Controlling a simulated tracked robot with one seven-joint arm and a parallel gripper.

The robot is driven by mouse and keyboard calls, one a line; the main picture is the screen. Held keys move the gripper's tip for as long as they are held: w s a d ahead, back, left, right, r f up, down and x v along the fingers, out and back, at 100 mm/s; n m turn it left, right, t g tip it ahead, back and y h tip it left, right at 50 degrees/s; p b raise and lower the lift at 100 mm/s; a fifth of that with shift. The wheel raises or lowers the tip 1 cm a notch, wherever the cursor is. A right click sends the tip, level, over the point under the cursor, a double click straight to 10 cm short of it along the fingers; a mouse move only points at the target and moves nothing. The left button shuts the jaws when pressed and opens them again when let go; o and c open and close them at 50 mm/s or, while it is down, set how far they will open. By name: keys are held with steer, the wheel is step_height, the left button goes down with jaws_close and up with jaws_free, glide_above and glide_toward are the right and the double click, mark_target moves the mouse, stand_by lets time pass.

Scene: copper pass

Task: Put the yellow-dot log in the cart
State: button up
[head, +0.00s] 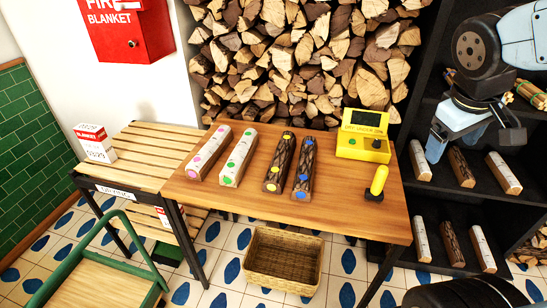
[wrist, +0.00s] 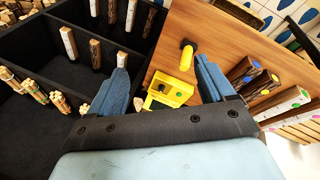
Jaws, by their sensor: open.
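The yellow-dot log (head: 278,166) is a dark-barked log lying on the wooden table (head: 340,210), with yellow dots on its top and near end. It lies between the green-dot pale log (head: 239,158) and the blue-dot dark log (head: 304,168). It also shows at the right of the wrist view (wrist: 263,88). The cart (head: 100,282), with a green tube frame and wooden deck, is at the lower left of the head view, partly cut off. My gripper (head: 475,140) is open and empty, raised at the right before the dark shelves, away from the log.
A pink-dot pale log (head: 208,153), a yellow meter (head: 363,148) and an upright yellow-handled tool (head: 377,182) are on the table. A wicker basket (head: 285,262) stands below its front edge. A slatted bench (head: 140,155) is left; dark shelves (head: 445,190) hold logs at right.

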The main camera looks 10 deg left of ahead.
steer(key=w+a+f+n+h, duration=0.3)
steer(key=w+a+f+n, duration=0.2)
steer(key=w+f+n, duration=0.15)
steer(key=n+t+y, duration=0.4)
steer(key=n+t, duration=0.6)
steer(key=n, duration=1.4)
glide_toward(275, 176)
step_height(275, 176, down, 2)
steer(key=shift+m, duration=0.25)
steer(key=x, duration=1.3)
steer(key=shift+w+a+r, duration=0.1)
steer(key=shift+a, duration=0.25)
jaws_close()
steer(key=shift+r, duration=0.1)
